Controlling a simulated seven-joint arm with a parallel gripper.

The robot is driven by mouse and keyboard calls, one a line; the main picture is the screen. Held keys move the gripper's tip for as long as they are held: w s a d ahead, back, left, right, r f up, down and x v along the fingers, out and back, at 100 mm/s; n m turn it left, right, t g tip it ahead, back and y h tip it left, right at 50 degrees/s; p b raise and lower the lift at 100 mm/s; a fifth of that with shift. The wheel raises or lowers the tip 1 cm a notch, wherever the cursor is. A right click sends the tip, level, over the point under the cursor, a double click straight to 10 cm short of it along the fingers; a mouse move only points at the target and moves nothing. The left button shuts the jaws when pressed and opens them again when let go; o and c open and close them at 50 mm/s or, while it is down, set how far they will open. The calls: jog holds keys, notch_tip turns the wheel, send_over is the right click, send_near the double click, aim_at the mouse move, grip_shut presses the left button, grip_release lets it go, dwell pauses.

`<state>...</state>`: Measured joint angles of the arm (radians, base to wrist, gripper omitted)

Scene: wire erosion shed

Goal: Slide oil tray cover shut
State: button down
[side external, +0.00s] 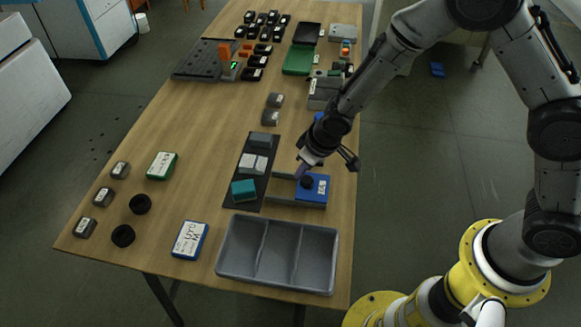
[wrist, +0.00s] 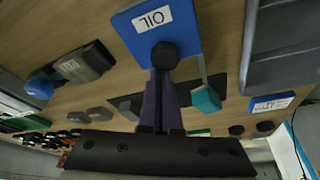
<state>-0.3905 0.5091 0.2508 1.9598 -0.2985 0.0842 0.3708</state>
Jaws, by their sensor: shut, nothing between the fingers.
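The oil tray cover (side external: 317,194) is a blue plate with a white label and a black round knob (side external: 307,182). It sits over the right part of a low grey-green tray (side external: 282,203), whose left part is uncovered. In the wrist view the blue cover (wrist: 188,38) shows its OIL label, and the black knob (wrist: 165,54) stands in front of the fingertips. My gripper (side external: 298,176) is shut and empty, its purple fingers at the left side of the knob. The fingertips also show in the wrist view (wrist: 162,74), close to the knob; I cannot tell whether they touch it.
A dark mat (side external: 233,195) with a teal block (side external: 244,190) and grey blocks lies left of the tray. A grey three-compartment bin (side external: 277,286) stands in front. A blue-edged box (side external: 190,240) lies at the front. The table's right edge is close to the cover.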

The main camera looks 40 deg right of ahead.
jog(key=shift+f, duration=0.15)
jog(key=w, duration=0.2)
jog(key=w+a, duration=0.1)
jog(key=shift+w+a, duration=0.1)
jog(key=shift+w, duration=0.3)
jog(key=s+d+r+m+t, duration=0.1)
jog(key=d+r, duration=0.2)
jog(key=r, duration=0.7)
jog(key=s+d+r+t, duration=0.1)
jog(key=d+r, duration=0.2)
jog(key=r, duration=0.7)
jog(key=s+d+r+m+t, duration=0.2)
jog(key=s+d+r, duration=0.5)
jog(key=r, duration=0.1)
jog(key=s+d+r+h, duration=0.1)
jog(key=s+d+r, duration=0.25)
jog(key=s, duration=0.65)
jog(key=s+d+f+g, duration=0.1)
jog(key=s+f, duration=0.4)
jog(key=s, duration=0.6)
jog(key=shift+d+f+m+g, duration=0.25)
jog(key=shift+d+m+g, duration=0.05)
jog(key=shift+g, duration=0.3)
